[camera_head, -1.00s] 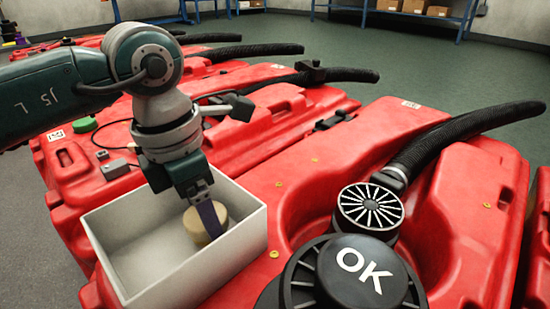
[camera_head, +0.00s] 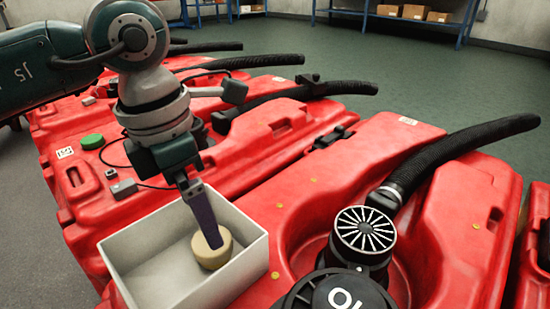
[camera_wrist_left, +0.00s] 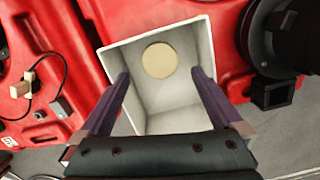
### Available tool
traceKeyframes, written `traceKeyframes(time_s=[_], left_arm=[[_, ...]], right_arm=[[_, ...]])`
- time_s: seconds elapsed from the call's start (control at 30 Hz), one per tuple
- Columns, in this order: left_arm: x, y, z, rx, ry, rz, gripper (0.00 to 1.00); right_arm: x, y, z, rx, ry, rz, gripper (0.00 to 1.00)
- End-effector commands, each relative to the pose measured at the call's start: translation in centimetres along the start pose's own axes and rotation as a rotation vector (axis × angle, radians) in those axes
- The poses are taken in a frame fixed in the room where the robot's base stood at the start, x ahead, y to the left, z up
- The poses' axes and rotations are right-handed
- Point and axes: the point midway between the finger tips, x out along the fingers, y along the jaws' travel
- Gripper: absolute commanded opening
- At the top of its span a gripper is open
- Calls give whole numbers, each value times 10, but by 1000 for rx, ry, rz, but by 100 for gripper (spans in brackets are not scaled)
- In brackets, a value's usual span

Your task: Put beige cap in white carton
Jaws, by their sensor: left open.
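The white carton (camera_head: 246,268) is an open box on the red tanks, lower left of centre in the head view. The beige cap (camera_head: 207,256) is a short round disc inside it, partly hidden by my gripper finger. My left gripper (camera_head: 213,243) reaches down into the carton, and its finger overlaps the cap in that view. In the left wrist view my left gripper (camera_wrist_left: 160,76) is open, with its two fingers apart. There the beige cap (camera_wrist_left: 159,60) lies just beyond the fingertips, inside the white carton (camera_wrist_left: 180,122). My right gripper is not in view.
A round black cap marked OK (camera_head: 345,290) and a slotted black cap (camera_head: 364,228) stand right of the carton. Black hoses (camera_head: 465,150) run along the red tanks.

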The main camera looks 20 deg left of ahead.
Motion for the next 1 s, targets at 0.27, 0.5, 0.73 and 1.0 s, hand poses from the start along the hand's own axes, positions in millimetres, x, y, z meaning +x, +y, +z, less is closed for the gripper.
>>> traceKeyframes(time_s=[0.27,0.5,0.73,1.0], left_arm=[[-46,0,0,-1,1,0,100],[-52,-82,50,11,-282,-292,100],[-190,-184,138,-394,-984,-1028,100],[-243,-40,112,-1670,-1407,-1472,100]], right_arm=[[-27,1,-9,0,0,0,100],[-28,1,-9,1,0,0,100],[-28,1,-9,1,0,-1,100],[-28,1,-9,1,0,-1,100]])
